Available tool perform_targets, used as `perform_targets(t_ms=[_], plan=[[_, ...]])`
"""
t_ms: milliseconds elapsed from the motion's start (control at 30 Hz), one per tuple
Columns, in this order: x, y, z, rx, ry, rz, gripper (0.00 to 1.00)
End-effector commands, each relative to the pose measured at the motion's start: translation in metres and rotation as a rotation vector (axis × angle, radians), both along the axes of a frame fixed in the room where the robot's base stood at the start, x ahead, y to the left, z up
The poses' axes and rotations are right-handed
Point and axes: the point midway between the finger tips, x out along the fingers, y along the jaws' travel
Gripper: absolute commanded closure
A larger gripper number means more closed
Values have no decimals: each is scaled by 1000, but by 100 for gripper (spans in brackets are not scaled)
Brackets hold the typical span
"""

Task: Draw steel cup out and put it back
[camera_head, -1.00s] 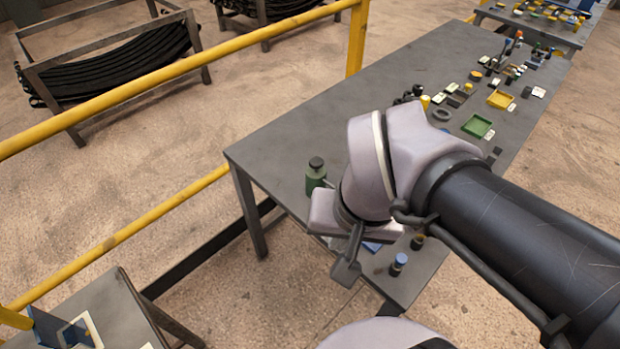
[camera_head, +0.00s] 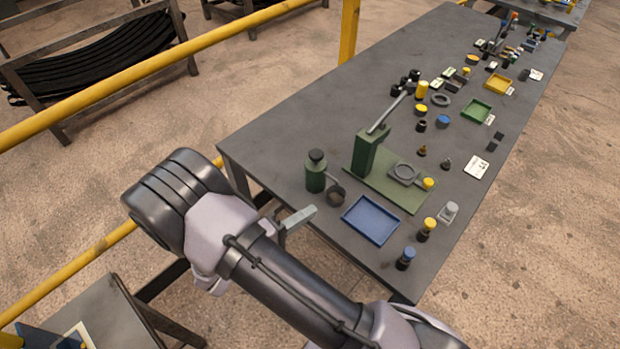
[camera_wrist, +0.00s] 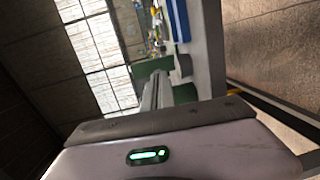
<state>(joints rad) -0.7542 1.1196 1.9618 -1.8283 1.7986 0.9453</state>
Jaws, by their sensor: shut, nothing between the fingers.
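I cannot tell for sure which thing is the steel cup. A small dark grey open cup (camera_head: 336,195) stands beside the green bottle (camera_head: 316,172) near the table's left front side. A light grey capped piece (camera_head: 448,213) stands at the right front edge. My gripper (camera_head: 300,217) is off the table's near left edge, left of the blue tray, shut and empty. Its pale end shows beside my forearm. In the wrist view my gripper's body with a green light fills the bottom, and its fingers (camera_wrist: 154,92) are close together.
A blue tray (camera_head: 371,220), a green stand (camera_head: 367,157) with a slanted rod, and small capped bottles (camera_head: 406,258) occupy the near table (camera_head: 290,137). Farther back are green and yellow trays and several small parts. A yellow rail (camera_head: 130,62) runs along the left.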

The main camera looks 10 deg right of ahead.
Motion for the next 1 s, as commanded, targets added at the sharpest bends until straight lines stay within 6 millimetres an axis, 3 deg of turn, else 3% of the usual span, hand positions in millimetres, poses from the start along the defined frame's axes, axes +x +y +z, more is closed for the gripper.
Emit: perform_targets(t_ms=[33,100,200,333,700,1000], plan=[[2,10,-20,-36,-12,75,100],[5,22,-40,-63,-39,167,100],[7,31,-55,-78,-58,236,100],[14,24,-58,-80,-63,250,100],[59,-31,-59,-79,-61,245,100],[72,-45,-57,-79,-59,247,100]])
